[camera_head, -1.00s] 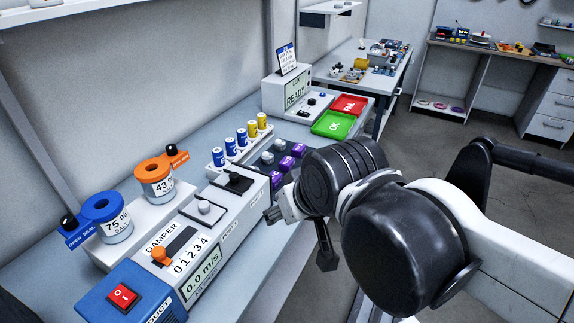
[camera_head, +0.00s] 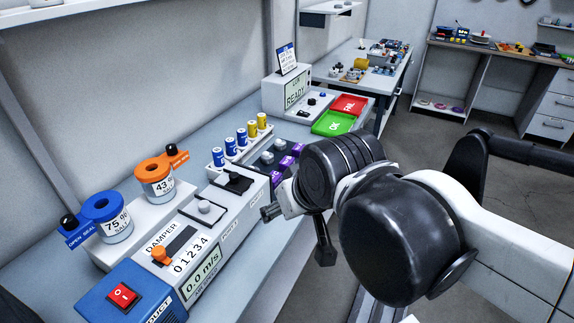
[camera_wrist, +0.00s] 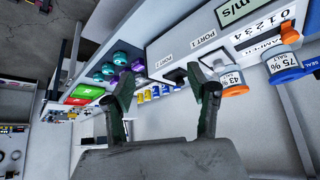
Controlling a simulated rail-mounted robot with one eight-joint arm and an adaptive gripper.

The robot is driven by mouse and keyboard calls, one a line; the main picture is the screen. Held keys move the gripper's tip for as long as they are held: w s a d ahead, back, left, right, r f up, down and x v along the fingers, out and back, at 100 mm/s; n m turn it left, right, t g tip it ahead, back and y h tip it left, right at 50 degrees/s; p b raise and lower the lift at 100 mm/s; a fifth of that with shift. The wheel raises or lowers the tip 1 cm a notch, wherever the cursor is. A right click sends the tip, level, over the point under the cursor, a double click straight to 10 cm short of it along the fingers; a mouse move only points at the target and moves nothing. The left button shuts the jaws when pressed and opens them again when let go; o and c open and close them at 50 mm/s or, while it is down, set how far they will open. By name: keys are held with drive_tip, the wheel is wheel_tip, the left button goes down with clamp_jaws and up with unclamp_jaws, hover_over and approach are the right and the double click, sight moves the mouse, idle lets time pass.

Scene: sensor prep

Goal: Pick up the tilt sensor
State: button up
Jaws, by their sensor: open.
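No part carries a readable tilt sensor label, so I cannot tell which one it is. Small grey-topped parts (camera_head: 267,157) and purple parts (camera_head: 299,150) sit in a dark tray beyond the ported bench unit. In the wrist view, teal-topped parts (camera_wrist: 107,69) and purple parts (camera_wrist: 138,65) show left of my gripper. My gripper (camera_head: 268,213) is beside the right edge of the ported unit, apart from the tray; its wrist partly hides the tray. In the wrist view my gripper (camera_wrist: 166,88) has its two fingers spread, with nothing held between them.
Blue and yellow cylinders stand in a white rack (camera_head: 240,148). A green OK tray (camera_head: 334,124) and red FAIL tray (camera_head: 349,104) lie beyond. Salt jars (camera_head: 115,226) stand at left.

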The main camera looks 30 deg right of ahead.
drive_tip(key=w+d+r+m+g, duration=0.25)
drive_tip(key=w+r, duration=0.25)
drive_tip(key=w, duration=0.6)
drive_tip(key=m+g+b, duration=0.2)
drive_tip(key=m+g, duration=0.3)
drive_tip(key=m, duration=0.3)
hover_over(287, 160)
wheel_tip(287, 160, down, 12)
drive_tip(key=f, duration=0.1)
drive_tip(key=shift+t, duration=0.25)
wheel_tip(287, 160, down, 13)
drive_tip(key=shift+f, duration=0.1)
drive_tip(key=shift+c, duration=0.4)
drive_tip(key=c, duration=1.2)
